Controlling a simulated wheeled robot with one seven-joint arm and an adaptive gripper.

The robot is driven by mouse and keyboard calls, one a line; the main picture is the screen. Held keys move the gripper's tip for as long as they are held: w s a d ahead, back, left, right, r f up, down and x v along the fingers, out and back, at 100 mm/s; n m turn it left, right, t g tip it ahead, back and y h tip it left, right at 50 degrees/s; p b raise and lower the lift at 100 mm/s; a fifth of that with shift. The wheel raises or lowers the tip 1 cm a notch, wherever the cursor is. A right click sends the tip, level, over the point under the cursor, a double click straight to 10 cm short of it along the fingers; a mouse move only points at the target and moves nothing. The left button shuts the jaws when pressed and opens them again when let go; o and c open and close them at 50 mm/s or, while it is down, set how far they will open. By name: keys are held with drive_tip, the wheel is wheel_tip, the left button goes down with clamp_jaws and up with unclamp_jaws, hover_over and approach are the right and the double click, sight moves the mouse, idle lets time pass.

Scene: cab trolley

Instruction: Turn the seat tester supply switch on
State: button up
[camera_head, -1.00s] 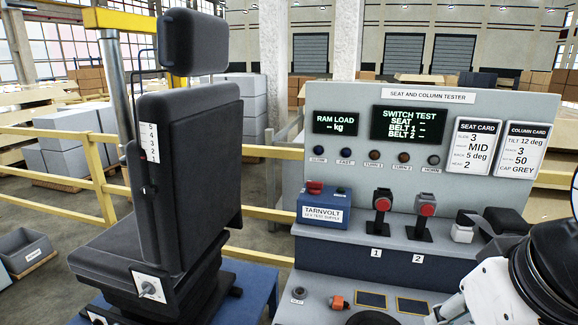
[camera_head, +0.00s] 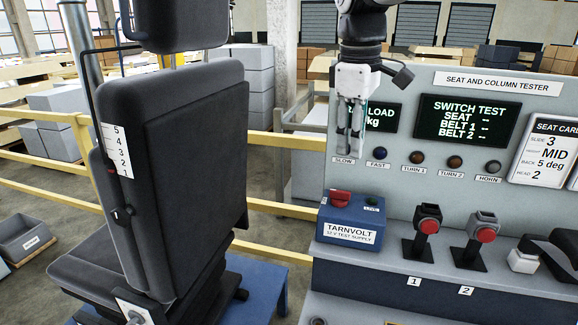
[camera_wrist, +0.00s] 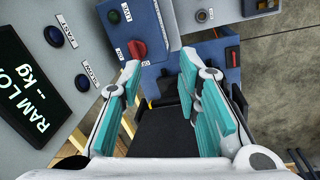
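The seat tester supply is a blue box (camera_head: 349,236) marked TARNVOLT 12 V test supply, on the left end of the tester's ledge. Its red rotary switch (camera_head: 341,197) is on top, beside a dark green lamp (camera_head: 371,201) labelled LIVE. The wrist view also shows the red switch (camera_wrist: 137,49) and the lamp (camera_wrist: 127,14) above the fingers. My gripper (camera_head: 349,154) points down in front of the panel, above the box and apart from the switch. In the wrist view its teal-padded fingers (camera_wrist: 162,78) are spread with nothing gripped.
The tester panel (camera_head: 400,185) stands close behind my gripper, with several lamps and displays. Two red-button buckles (camera_head: 428,227) stand on the ledge to the right. A black seat (camera_head: 195,150) stands to the left. A yellow rail (camera_head: 275,145) runs behind.

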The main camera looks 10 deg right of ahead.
sight(340, 191)
drive_tip(key=w+d+f+n+g+y, duration=0.1)
drive_tip(key=w+f+n, duration=0.2)
drive_tip(key=w, duration=0.6)
drive_tip(key=f, duration=0.4)
drive_tip(key=f+p, duration=0.1)
drive_tip(key=f, duration=0.4)
drive_tip(key=f+p, duration=0.1)
drive_tip(key=f, duration=0.3)
drive_tip(key=shift+d+f, duration=0.25)
drive_tip(key=shift+c, duration=0.2)
clamp_jaws()
